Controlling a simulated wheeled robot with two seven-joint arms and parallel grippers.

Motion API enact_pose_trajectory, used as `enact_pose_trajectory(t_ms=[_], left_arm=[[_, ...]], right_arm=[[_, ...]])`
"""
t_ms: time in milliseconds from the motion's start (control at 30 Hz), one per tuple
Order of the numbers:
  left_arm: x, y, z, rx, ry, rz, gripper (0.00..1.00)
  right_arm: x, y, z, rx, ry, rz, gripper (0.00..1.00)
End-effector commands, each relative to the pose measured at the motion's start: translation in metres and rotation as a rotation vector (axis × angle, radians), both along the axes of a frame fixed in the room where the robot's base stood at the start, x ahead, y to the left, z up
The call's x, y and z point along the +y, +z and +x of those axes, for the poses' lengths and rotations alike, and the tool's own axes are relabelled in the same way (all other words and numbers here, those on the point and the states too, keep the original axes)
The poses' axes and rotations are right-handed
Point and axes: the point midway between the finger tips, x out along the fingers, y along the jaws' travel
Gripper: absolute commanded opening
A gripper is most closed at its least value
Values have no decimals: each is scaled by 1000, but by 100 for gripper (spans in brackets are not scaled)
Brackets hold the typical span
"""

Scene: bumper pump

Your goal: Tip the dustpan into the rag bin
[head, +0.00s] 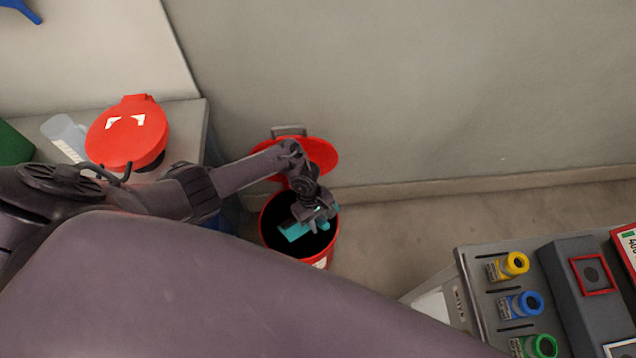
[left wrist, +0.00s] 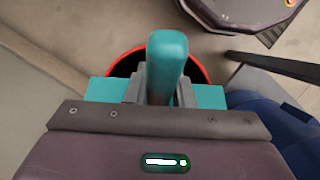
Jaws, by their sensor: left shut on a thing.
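The rag bin (head: 265,220) is a red round bin with a black inside, standing on the floor by the wall. Its red lid (head: 322,153) is open and leans back toward the wall. My left gripper (head: 317,216) is over the bin's mouth, shut on the handle of the teal dustpan (head: 293,231). In the left wrist view the dustpan handle (left wrist: 167,58) sits between the two fingers, with the teal pan showing on both sides and the bin's red rim (left wrist: 204,72) behind it. The pan's contents are hidden. My right gripper is in neither view.
A red round-lidded can (head: 127,135) and a clear bottle (head: 64,134) stand on a grey bench at the left. A grey panel (head: 480,262) with yellow, blue and green fittings is at the lower right. Bare floor (head: 390,225) lies right of the bin.

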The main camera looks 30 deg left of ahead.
Motion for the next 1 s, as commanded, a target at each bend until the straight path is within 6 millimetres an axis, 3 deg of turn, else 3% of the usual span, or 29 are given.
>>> enact_pose_trajectory(t_ms=[200, 367, 567, 667, 833, 1000], left_arm=[[-1, -34, 0, 2, 3, -1, 0], [0, -23, 0, 1, 2, -1, 0], [-1, 3, -1, 1, 2, -1, 0], [0, -4, -1, 2, 3, 0, 0], [-1, -33, -1, 2, 2, -1, 0], [0, -31, 0, 0, 1, 0, 0]], right_arm=[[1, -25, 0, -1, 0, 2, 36], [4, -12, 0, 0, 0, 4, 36], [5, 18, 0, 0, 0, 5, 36], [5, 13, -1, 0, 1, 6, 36], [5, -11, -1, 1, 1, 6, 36], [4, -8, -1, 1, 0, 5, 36]])
